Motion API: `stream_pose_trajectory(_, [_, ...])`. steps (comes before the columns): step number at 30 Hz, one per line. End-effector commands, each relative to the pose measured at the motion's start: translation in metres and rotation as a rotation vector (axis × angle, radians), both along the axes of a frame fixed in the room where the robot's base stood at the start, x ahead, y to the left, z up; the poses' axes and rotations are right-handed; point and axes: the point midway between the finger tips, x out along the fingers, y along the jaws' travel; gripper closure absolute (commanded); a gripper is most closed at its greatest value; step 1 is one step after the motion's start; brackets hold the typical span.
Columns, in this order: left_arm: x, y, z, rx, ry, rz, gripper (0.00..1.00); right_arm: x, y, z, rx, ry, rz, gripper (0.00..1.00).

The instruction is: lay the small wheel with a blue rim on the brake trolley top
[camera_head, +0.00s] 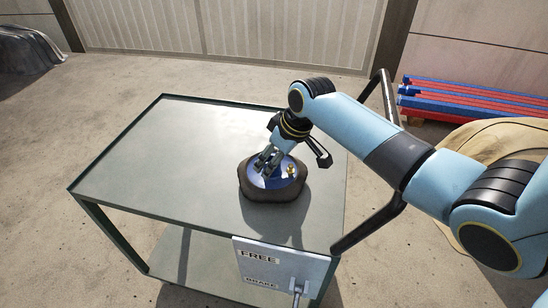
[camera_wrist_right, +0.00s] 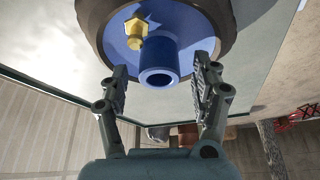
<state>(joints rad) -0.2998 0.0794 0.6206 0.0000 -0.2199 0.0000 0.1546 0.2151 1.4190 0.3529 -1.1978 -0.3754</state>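The small wheel has a dark brown tyre (camera_head: 262,193) and a blue rim (camera_head: 283,181). It lies flat on the grey top of the brake trolley (camera_head: 165,150), right of the middle and towards the near edge. My right gripper (camera_head: 268,163) is over the rim, pointing down. In the right wrist view its fingers (camera_wrist_right: 161,70) are spread on either side of the blue hub (camera_wrist_right: 158,60), with a gap on each side. A brass fitting (camera_wrist_right: 136,32) stands on the rim beside the hub. My left gripper is not in view.
A sign reading FREE and BRAKE (camera_head: 265,262) with a lever hangs at the trolley's near edge. A black handle (camera_head: 372,228) runs along the right side. Red and blue beams (camera_head: 470,100) lie on the floor at the right. The left part of the top is clear.

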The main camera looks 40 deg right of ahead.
Motion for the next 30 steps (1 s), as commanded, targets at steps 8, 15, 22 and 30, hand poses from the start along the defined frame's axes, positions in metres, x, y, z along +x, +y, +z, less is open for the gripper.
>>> stream_pose_trajectory(8, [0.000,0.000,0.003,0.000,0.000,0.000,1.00,-0.002,-0.002,0.009,-0.001,-0.002,0.001,0.36])
stream_pose_trajectory(15, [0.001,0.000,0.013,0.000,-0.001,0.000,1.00,-0.020,-0.008,0.056,-0.003,-0.004,0.002,0.36])
stream_pose_trajectory(22, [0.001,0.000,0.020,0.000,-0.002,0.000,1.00,-0.037,-0.013,0.097,-0.002,-0.003,0.001,0.36])
stream_pose_trajectory(30, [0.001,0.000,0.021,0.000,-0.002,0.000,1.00,-0.044,-0.014,0.113,0.000,0.000,0.000,0.36])
